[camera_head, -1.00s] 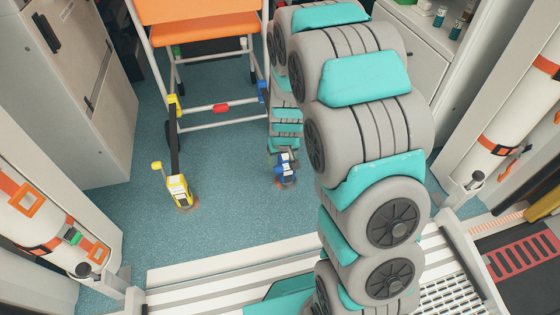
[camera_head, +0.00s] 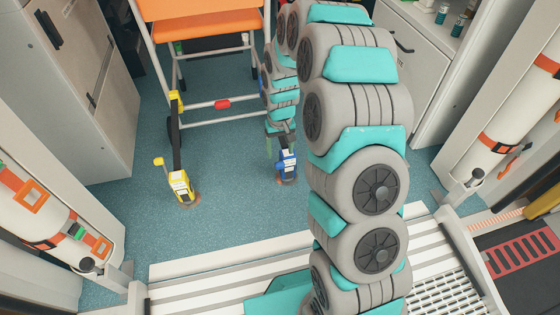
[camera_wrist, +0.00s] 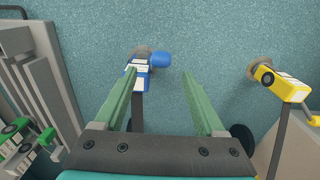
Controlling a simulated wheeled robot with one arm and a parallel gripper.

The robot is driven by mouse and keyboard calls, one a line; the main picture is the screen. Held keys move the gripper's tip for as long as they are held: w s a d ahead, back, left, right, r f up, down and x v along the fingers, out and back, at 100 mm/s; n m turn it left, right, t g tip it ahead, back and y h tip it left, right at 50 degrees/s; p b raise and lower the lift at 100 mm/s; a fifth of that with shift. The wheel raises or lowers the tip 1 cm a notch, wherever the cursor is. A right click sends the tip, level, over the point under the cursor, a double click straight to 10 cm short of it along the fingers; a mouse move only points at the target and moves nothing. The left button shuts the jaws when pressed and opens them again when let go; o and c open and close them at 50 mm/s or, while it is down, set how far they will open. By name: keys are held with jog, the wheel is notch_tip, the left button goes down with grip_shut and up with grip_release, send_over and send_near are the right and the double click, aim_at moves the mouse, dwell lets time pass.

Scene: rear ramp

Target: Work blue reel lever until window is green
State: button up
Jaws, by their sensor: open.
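The blue reel (camera_head: 287,160) stands on the floor near the middle in the head view, with a dark strap running up from it. In the wrist view the blue reel (camera_wrist: 136,84) is at the upper left, partly behind my left finger. Its rounded blue lever (camera_wrist: 158,58) sticks out to the right, just beyond the fingertips. My gripper (camera_wrist: 173,74) is open and empty, its green fingers apart. In the head view my gripper (camera_head: 282,143) is close above the blue reel. I cannot make out the window or its colour.
A yellow reel (camera_head: 180,187) with its own lever stands to the left on the floor. An orange chair (camera_head: 200,30) with a white frame is behind. A grey cabinet (camera_head: 85,90) stands left. Open blue floor (camera_head: 230,215) lies in front, up to the ramp edge.

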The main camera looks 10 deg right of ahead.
aim_at(280, 163)
notch_tip(280, 163, down, 8)
jog(key=shift+r+b, duration=0.2)
jog(key=shift+b, duration=0.25)
jog(key=shift+c, duration=0.3)
grip_shut()
dwell(1.0)
